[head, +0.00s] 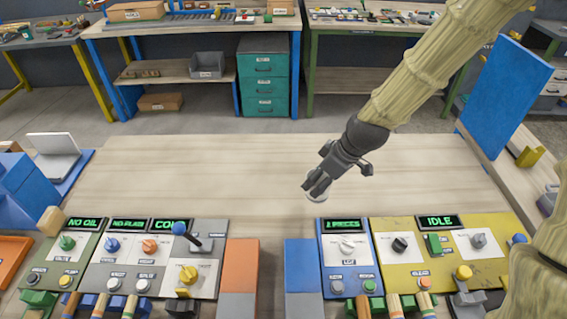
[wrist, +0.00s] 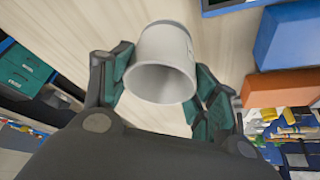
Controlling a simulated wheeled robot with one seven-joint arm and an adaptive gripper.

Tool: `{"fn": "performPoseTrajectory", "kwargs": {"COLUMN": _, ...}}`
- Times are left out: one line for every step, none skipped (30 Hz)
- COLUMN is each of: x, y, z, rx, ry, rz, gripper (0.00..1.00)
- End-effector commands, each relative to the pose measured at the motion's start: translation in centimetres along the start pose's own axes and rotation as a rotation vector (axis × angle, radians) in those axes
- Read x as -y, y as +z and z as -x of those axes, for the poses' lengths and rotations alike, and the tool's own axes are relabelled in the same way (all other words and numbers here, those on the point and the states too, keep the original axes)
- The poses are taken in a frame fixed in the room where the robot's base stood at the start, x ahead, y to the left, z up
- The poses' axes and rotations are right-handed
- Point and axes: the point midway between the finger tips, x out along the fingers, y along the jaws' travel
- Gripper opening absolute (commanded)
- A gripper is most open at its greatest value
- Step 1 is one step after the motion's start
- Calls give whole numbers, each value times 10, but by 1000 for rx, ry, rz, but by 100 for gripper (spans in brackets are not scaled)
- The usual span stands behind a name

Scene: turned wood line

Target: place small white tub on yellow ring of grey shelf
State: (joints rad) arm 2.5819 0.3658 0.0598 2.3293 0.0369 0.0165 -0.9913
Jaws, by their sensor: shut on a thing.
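The small white tub (wrist: 165,62) is between the fingers of my gripper (wrist: 160,85) in the wrist view, its open mouth facing the camera. Teal finger pads press on both its sides. In the head view my gripper (head: 319,183) is above the wooden table, behind the blue control panel. Only a pale edge of the tub (head: 320,197) shows there, mostly hidden by the fingers. I cannot make out a grey shelf or a yellow ring in either view.
Control panels with knobs and levers line the near table edge, with an orange block (head: 240,268) and a blue block (head: 303,268) between them. The wooden table top (head: 200,175) is clear. A blue upright board (head: 506,85) stands at right; a laptop (head: 57,153) sits at left.

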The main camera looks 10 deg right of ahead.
Motion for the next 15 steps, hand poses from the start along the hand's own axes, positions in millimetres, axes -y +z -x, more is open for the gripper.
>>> {"fn": "performPoseTrajectory", "kwargs": {"x": -1, "y": -2, "z": -2, "rx": 0, "ry": 0, "rz": 0, "gripper": 36}}
{"fn": "performPoseTrajectory", "kwargs": {"x": -2, "y": -4, "z": -3, "rx": 1, "ry": 0, "rz": 0, "gripper": 36}}
{"fn": "performPoseTrajectory", "kwargs": {"x": -4, "y": -8, "z": -5, "rx": 2, "ry": 0, "rz": -1, "gripper": 36}}
{"fn": "performPoseTrajectory", "kwargs": {"x": -6, "y": -12, "z": -6, "rx": 1, "ry": 1, "rz": 0, "gripper": 36}}
{"fn": "performPoseTrajectory", "kwargs": {"x": -8, "y": -16, "z": -8, "rx": 1, "ry": 1, "rz": 0, "gripper": 36}}
{"fn": "performPoseTrajectory", "kwargs": {"x": -11, "y": -22, "z": -12, "rx": 1, "ry": 0, "rz": 1, "gripper": 36}}
{"fn": "performPoseTrajectory", "kwargs": {"x": -14, "y": -27, "z": -14, "rx": 1, "ry": 0, "rz": 1, "gripper": 36}}
{"fn": "performPoseTrajectory", "kwargs": {"x": -16, "y": -31, "z": -16, "rx": 1, "ry": 1, "rz": 0, "gripper": 36}}
{"fn": "performPoseTrajectory", "kwargs": {"x": -19, "y": -37, "z": -20, "rx": 2, "ry": 0, "rz": 1, "gripper": 36}}
{"fn": "performPoseTrajectory", "kwargs": {"x": -21, "y": -41, "z": -23, "rx": 2, "ry": 0, "rz": 2, "gripper": 36}}
{"fn": "performPoseTrajectory", "kwargs": {"x": -23, "y": -46, "z": -25, "rx": 2, "ry": 0, "rz": 2, "gripper": 36}}
{"fn": "performPoseTrajectory", "kwargs": {"x": -26, "y": -52, "z": -28, "rx": 2, "ry": 0, "rz": 0, "gripper": 36}}
{"fn": "performPoseTrajectory", "kwargs": {"x": -28, "y": -56, "z": -31, "rx": 2, "ry": 0, "rz": 0, "gripper": 36}}
{"fn": "performPoseTrajectory", "kwargs": {"x": -31, "y": -61, "z": -34, "rx": 1, "ry": 1, "rz": 0, "gripper": 36}}
{"fn": "performPoseTrajectory", "kwargs": {"x": -34, "y": -67, "z": -37, "rx": 1, "ry": 0, "rz": 0, "gripper": 36}}
